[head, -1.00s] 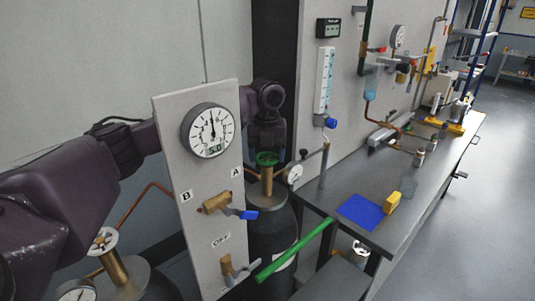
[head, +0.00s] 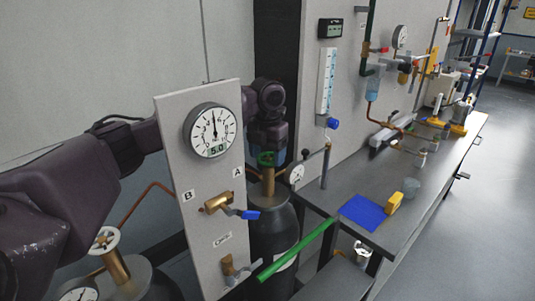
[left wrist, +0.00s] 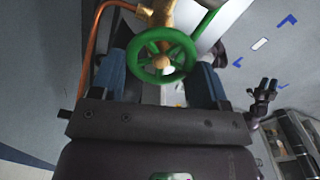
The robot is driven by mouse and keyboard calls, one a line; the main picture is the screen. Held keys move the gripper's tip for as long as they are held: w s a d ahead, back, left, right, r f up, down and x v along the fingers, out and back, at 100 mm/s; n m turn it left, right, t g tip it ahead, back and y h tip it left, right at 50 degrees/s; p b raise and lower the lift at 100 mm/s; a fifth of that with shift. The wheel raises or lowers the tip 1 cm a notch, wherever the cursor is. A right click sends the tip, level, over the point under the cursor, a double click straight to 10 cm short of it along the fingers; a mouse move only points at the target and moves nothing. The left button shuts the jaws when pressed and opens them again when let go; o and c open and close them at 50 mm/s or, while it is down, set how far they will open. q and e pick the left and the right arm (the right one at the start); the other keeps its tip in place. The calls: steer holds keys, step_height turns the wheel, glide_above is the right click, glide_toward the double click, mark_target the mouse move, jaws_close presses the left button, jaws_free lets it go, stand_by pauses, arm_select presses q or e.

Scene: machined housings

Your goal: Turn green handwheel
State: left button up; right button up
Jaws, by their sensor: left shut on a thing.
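The green handwheel (head: 266,157) sits on a brass valve on top of a dark gas cylinder (head: 271,228), behind the gauge panel. In the left wrist view the green handwheel (left wrist: 161,55) shows as a spoked ring with a brass hub. My left gripper (left wrist: 160,78) has its blue fingers on either side of the rim and is shut on the handwheel. In the head view my left gripper (head: 266,160) comes down over the wheel from behind the panel. The far finger contact is partly hidden.
The upright panel (head: 180,150) with a round gauge (head: 210,131) and a blue-levered valve (head: 218,203) stands before my left arm. A green bar (head: 297,250) slants in front of the cylinder. The bench (head: 420,185) at right carries a blue sheet (head: 363,212) and a yellow block (head: 394,203).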

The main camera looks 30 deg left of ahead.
mark_target(267, 158)
stand_by(0.3)
arm_select(q)
steer(key=o, duration=0.9)
step_height(267, 158, up, 11)
steer(key=shift+f+b, duration=0.1)
steer(key=shift+b, duration=0.45)
